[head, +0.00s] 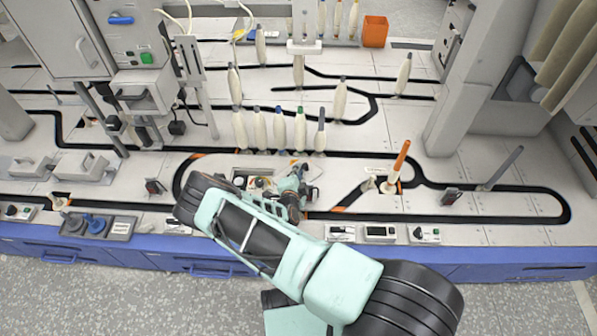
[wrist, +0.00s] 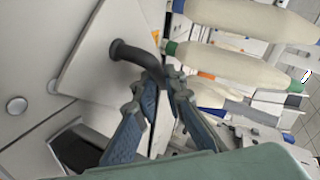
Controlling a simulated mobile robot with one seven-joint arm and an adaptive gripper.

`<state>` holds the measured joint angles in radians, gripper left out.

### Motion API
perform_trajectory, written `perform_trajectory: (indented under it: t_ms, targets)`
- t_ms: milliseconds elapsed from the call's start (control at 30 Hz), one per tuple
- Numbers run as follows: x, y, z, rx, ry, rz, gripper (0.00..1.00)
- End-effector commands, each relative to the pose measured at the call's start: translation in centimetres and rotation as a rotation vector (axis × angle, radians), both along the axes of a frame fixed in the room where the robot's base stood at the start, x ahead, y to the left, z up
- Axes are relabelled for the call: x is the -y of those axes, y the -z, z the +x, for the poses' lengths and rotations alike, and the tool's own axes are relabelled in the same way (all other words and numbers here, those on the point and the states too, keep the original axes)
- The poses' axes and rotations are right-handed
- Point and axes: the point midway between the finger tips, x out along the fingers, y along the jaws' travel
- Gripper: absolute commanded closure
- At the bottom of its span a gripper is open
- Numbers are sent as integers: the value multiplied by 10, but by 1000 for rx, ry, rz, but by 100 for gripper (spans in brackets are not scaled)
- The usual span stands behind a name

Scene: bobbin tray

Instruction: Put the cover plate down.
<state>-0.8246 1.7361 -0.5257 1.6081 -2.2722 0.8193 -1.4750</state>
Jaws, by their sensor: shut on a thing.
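The cover plate (wrist: 92,72) is a flat, light grey panel with a dark curved handle (wrist: 132,52), seen at the upper left in the wrist view. My gripper (wrist: 166,88) is shut on the cover plate by this handle, its blue-grey fingers closed at the handle's end. The wrist picture is steeply tilted, and I cannot tell whether the plate touches the table top. In the head view my gripper (head: 293,190) is over the near middle of the table, and my arm hides much of what is under it.
An orange-tipped post (head: 398,165) stands to the right.

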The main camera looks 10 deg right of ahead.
Motion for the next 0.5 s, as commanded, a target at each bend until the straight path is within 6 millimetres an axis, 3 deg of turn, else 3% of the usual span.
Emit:
perform_trajectory:
  t_ms: [33, 67, 100, 500]
  targets:
    - [0, 2, 1, 3, -1, 0, 100]
    - [0, 2, 0, 0, 0, 0, 88]
    - [0, 2, 0, 0, 0, 0, 83]
    - [-1, -4, -3, -1, -1, 0, 82]
